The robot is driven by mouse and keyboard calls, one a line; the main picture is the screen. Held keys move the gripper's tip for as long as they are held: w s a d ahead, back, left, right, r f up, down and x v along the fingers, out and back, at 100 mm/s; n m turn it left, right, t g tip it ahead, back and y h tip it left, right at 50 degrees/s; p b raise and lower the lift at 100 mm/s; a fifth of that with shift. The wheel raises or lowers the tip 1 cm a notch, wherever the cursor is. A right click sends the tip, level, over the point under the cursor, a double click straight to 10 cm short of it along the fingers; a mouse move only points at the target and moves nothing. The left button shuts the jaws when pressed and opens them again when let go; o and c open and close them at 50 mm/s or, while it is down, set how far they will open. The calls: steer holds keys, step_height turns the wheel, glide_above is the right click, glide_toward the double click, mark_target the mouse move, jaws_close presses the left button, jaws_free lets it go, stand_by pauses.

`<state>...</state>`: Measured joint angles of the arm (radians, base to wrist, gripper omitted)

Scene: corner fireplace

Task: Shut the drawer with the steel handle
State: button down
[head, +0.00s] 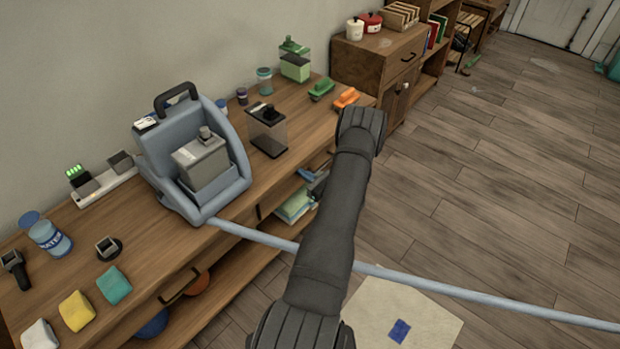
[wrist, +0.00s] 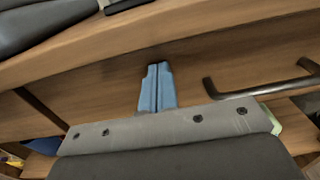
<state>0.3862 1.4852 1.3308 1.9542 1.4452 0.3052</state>
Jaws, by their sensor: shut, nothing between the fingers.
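The wooden bench (head: 235,205) has drawer fronts under its top. In the wrist view a wooden drawer front (wrist: 215,65) fills the middle, with a dark grey metal bar handle (wrist: 262,88) at right. My gripper (wrist: 157,70) is shut and empty, its blue fingertips close in front of the wood, left of that handle; I cannot tell whether they touch. In the head view my gripper (head: 314,178) is partly hidden behind my arm, beside the bench's front. Another dark handle (head: 180,287) shows nearer on the bench front. I cannot tell how far any drawer stands out.
A blue-grey machine (head: 190,160) stands on the bench, and a light blue tube (head: 480,291) runs from it across the floor side. Jars, a clear container (head: 267,132) and brushes stand further back. A low shelf holds books (head: 295,205).

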steer(key=shift+w+a+r, duration=0.15)
steer(key=shift+w+a, duration=0.1)
steer(key=shift+w, duration=0.1)
steer(key=v, duration=1.4)
steer(key=shift+s+d, duration=0.25)
steer(key=shift+s, duration=0.1)
steer(key=x, duration=1.4)
